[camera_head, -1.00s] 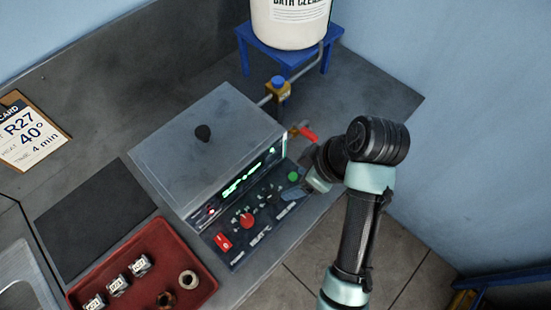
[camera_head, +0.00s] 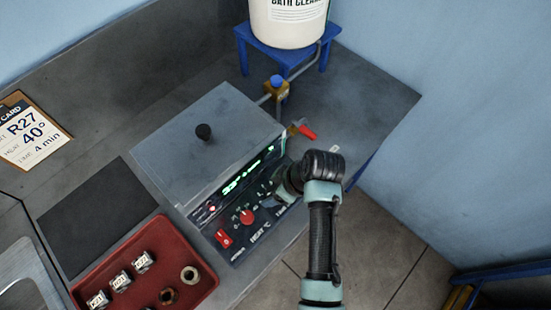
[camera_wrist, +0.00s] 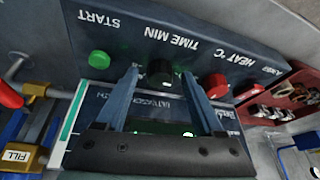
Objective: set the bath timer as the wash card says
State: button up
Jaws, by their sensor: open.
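The wash card (camera_head: 32,133) lies at the left on the bench and reads R27, 40°, 4 min. The bath (camera_head: 205,145) is a grey lidded box with a lit green display (camera_head: 240,183) above its control panel. In the wrist view the black time knob (camera_wrist: 160,73), labelled TIME MIN, sits between the red heat knob (camera_wrist: 215,85) and the green start button (camera_wrist: 99,60). My gripper (camera_wrist: 160,74) is open, its fingers on either side of the time knob; I cannot tell if they touch it. In the head view my gripper (camera_head: 277,198) hides the time knob and start button.
A red tray (camera_head: 205,294) holds labelled blocks and rings in front of the bath. A red rocker switch (camera_head: 224,238) is on the panel's left. A red-handled tap (camera_head: 305,132) sticks out at the bath's right. A cleaner tub (camera_head: 290,22) stands on a blue stand behind.

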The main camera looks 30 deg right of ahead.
grip_shut()
jog(key=shift+r, duration=0.1)
dwell(0.4)
jog(key=m+p, duration=0.1)
jog(key=m+h+p, duration=0.1)
jog(key=m, duration=0.1)
jog(key=shift+a+r+t, duration=0.1)
jog(key=shift+a+t, duration=0.1)
jog(key=shift+t, duration=0.1)
jog(key=m+p, duration=0.1)
jog(key=m, duration=0.1)
jog(key=m+h+p, duration=0.1)
jog(key=m, duration=0.1)
jog(key=shift+s+a+h, duration=0.1)
jog(key=shift+a+h, duration=0.05)
jog(key=shift+h, duration=0.15)
jog(key=m+h+p, duration=0.1)
jog(key=m, duration=0.3)
jog(key=shift+a+m+h+p, duration=0.15)
jog(key=shift+m+h+p, duration=0.25)
jog(key=shift+a+m+h, duration=0.1)
jog(key=shift+m+h, duration=0.5)
jog(key=shift+m, duration=1.3)
jog(key=shift+g, duration=0.4)
